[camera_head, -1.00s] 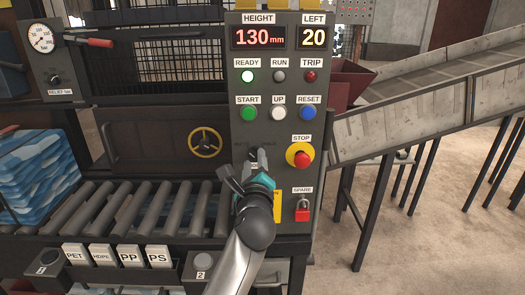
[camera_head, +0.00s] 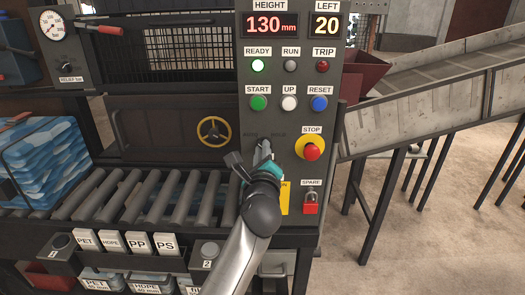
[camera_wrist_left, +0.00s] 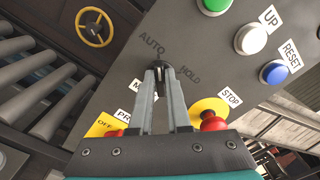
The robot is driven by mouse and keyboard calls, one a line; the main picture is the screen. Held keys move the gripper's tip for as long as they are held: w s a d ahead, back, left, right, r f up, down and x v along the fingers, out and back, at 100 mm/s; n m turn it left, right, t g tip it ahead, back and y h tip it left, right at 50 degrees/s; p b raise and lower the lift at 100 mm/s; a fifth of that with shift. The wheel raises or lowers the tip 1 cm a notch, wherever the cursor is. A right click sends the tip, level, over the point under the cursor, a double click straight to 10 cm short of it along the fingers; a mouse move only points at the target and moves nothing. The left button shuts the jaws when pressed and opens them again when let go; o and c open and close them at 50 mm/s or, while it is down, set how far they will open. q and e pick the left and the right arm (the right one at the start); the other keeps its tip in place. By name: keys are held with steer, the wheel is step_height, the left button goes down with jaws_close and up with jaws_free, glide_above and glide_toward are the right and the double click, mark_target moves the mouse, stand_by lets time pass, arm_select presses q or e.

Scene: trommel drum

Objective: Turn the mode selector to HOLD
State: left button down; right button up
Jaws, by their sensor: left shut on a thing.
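The mode selector (camera_wrist_left: 157,57) is a small black knob on the dark control panel (camera_wrist_left: 112,100), with AUTO and HOLD lettered around it and a third label mostly covered by a finger. My left gripper (camera_wrist_left: 159,72) is shut on the knob, its two grey fingers converging on it. In the head view the left gripper (camera_head: 264,150) reaches the panel below the START button, between the faint AUTO and HOLD lettering. The fingers hide much of the knob, so I cannot tell exactly which label it points to. My right gripper is not in view.
The red STOP button (camera_head: 312,152) on its yellow base sits close right of the gripper. START (camera_head: 258,102), UP (camera_head: 289,103) and RESET (camera_head: 319,103) buttons are above. Rollers (camera_head: 140,198) lie to the left.

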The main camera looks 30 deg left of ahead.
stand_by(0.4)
arm_select(q)
steer(key=shift+w+d+m+p, duration=0.1)
steer(key=shift+d+m+p, duration=0.05)
steer(key=shift+m+p, duration=2.65)
steer(key=shift+w+d+m+p, duration=0.1)
steer(key=shift+m+p, duration=2.25)
steer(key=shift+m, duration=0.85)
steer(key=shift+w+d+m+p, duration=0.1)
steer(key=shift+d+m+p, duration=0.05)
steer(key=shift+m+p, duration=2.65)
steer(key=shift+m, duration=0.4)
steer(key=c, duration=0.9)
jaws_free()
